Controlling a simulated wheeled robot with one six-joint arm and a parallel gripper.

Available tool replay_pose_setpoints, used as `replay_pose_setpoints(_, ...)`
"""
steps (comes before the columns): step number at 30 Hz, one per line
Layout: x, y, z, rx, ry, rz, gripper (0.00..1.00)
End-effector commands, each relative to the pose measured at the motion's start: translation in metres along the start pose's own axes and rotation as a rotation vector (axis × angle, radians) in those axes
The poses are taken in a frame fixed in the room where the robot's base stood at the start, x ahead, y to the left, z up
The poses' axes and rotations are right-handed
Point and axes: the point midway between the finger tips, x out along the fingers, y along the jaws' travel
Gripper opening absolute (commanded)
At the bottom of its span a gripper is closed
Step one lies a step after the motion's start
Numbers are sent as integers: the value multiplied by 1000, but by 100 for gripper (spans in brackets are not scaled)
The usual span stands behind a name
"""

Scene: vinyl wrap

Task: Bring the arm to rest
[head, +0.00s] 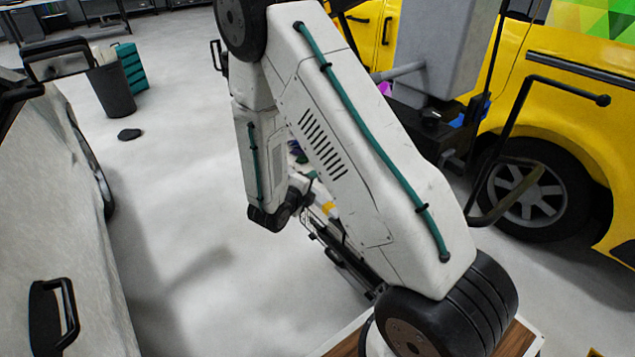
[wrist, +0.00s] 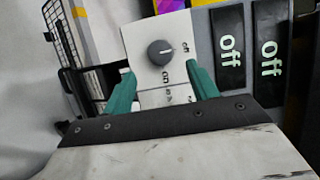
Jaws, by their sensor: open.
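My arm (head: 350,140) is bent and fills the middle of the head view. It hides my gripper there. In the wrist view my gripper (wrist: 160,71) is open, its two teal fingers apart with nothing held between them. Beyond the fingers is a pale panel with a dark round knob (wrist: 160,52), marked "off" and "on". The knob's white line appears to point towards "off". I cannot tell how far the fingers are from the panel.
Two dark switches reading "off" (wrist: 229,45) (wrist: 269,45) stand right of the knob panel, and a black wire rack (wrist: 66,45) is left. A yellow vehicle (head: 575,110) is at right, a pale vehicle (head: 50,200) at left.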

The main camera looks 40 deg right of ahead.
Motion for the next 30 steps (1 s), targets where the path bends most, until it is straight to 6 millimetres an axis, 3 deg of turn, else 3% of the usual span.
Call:
replay_pose_setpoints(7, -24, 0, 1, -1, -1, 1, 58)
replay_pose_setpoints(23, -24, 0, 0, 3, 0, 1, 58)
replay_pose_setpoints(27, -24, 0, -1, 78, 6, 0, 58)
replay_pose_setpoints(30, -25, 0, -17, 219, 75, -12, 58)
